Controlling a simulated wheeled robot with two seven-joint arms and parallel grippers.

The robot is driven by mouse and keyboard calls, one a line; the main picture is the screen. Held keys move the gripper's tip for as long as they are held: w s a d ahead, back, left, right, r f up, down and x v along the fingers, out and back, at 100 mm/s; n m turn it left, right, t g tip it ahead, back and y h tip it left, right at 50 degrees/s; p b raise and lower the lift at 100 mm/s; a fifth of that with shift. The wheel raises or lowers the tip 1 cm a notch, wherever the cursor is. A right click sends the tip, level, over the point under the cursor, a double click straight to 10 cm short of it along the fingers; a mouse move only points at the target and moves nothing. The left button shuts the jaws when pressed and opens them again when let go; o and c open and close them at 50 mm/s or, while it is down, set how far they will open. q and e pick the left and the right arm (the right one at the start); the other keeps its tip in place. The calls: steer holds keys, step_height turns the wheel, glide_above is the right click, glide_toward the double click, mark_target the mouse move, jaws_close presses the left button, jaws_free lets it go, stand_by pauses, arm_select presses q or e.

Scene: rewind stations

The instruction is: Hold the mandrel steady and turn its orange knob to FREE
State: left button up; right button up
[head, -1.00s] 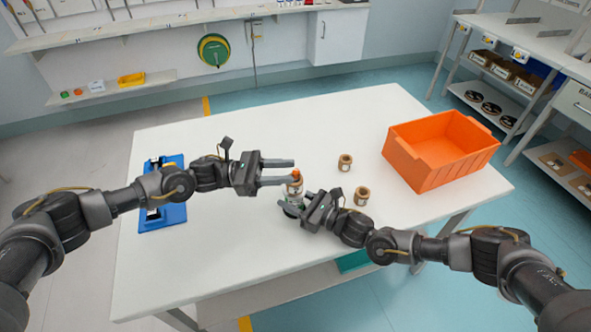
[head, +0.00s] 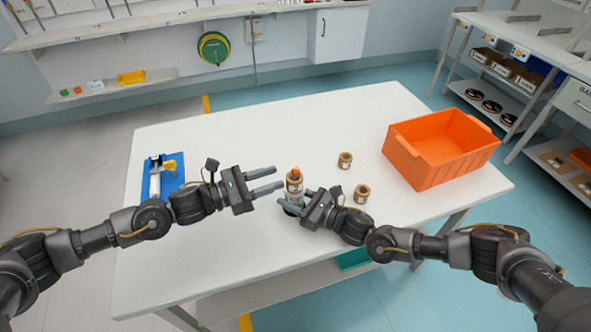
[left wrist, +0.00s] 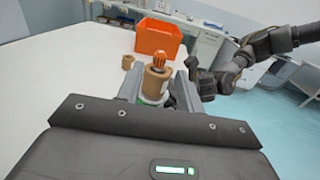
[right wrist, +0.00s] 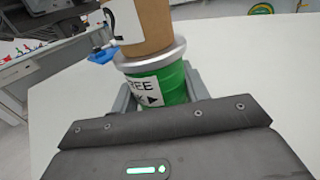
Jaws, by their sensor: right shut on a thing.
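The mandrel stands upright on the white table, with a green body (right wrist: 158,92) bearing a white label that reads FREE with an arrow. A brown cardboard core (head: 293,184) sits around its upper part, and the orange knob (head: 296,172) tops it. The knob also shows in the left wrist view (left wrist: 160,59); which mark it points at cannot be told. My right gripper (head: 292,203) is shut on the green body, below the core. My left gripper (head: 280,178) is open and empty, its fingertips just left of the knob and core, apart from them.
Two brown cores (head: 345,160) (head: 362,195) stand on the table right of the mandrel. An orange crate (head: 436,170) sits at the right. A blue stand with a yellow part (head: 177,185) is at the left. The table's front left (head: 200,255) is clear.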

mark_target(292, 172)
arm_select(q)
steer(key=x, duration=0.7)
steer(key=shift+d, duration=0.1)
steer(key=shift+c, duration=0.5)
jaws_close()
